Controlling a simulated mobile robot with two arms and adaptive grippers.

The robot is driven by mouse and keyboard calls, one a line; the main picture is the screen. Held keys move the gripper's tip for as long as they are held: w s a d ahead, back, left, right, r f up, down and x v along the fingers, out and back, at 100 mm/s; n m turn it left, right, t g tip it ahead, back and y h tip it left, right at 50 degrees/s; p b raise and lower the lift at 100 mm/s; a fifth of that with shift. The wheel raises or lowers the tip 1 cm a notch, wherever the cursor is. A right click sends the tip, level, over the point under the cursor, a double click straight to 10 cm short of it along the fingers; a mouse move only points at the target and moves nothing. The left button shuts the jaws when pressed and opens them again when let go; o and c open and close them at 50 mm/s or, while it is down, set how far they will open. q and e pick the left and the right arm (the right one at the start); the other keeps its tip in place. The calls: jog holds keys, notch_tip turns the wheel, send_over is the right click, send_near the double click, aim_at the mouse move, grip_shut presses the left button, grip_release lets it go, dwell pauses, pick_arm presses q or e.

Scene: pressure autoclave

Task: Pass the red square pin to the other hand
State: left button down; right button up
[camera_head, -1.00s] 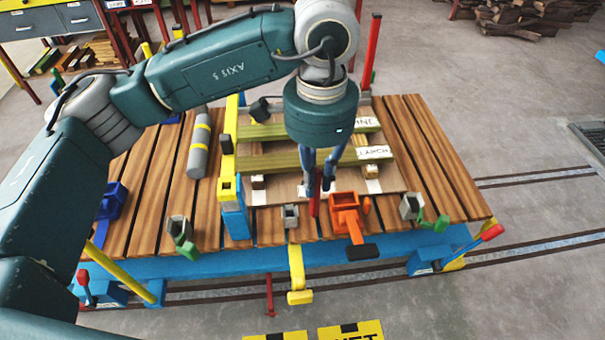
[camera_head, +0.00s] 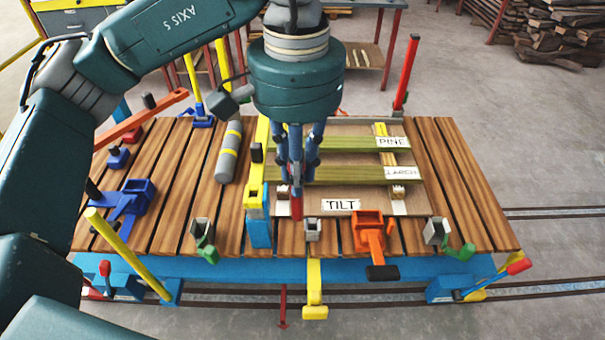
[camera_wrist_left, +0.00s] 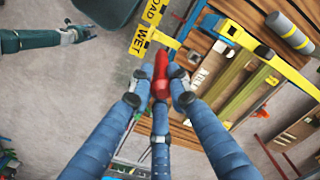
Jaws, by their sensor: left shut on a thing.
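The red square pin (camera_head: 297,208) is held upright in my left gripper (camera_head: 297,188), above the front part of the slatted wooden bench. In the left wrist view the red pin (camera_wrist_left: 161,76) sits between the blue fingers of my left gripper (camera_wrist_left: 160,88), which close on it from several sides. Its lower end looks clear of the bench, but the exact height is hard to tell. My right gripper (camera_wrist_left: 78,34) shows small at the left edge of the left wrist view, apart from the pin. Its finger opening is too small to judge. It is outside the head view.
A yellow and blue post (camera_head: 257,212) stands just left of the pin. An orange clamp (camera_head: 369,228) is to the right, and a small grey socket (camera_head: 312,229) is in front. A grey cylinder (camera_head: 229,152) lies at left. Open floor lies before the bench.

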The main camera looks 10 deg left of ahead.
pick_arm(q)
jog(key=w+d+n, duration=0.4)
jog(key=w+d, duration=0.3)
jog(key=d, duration=0.2)
jog(key=shift+w+d, duration=0.2)
jog(key=shift+w, duration=0.05)
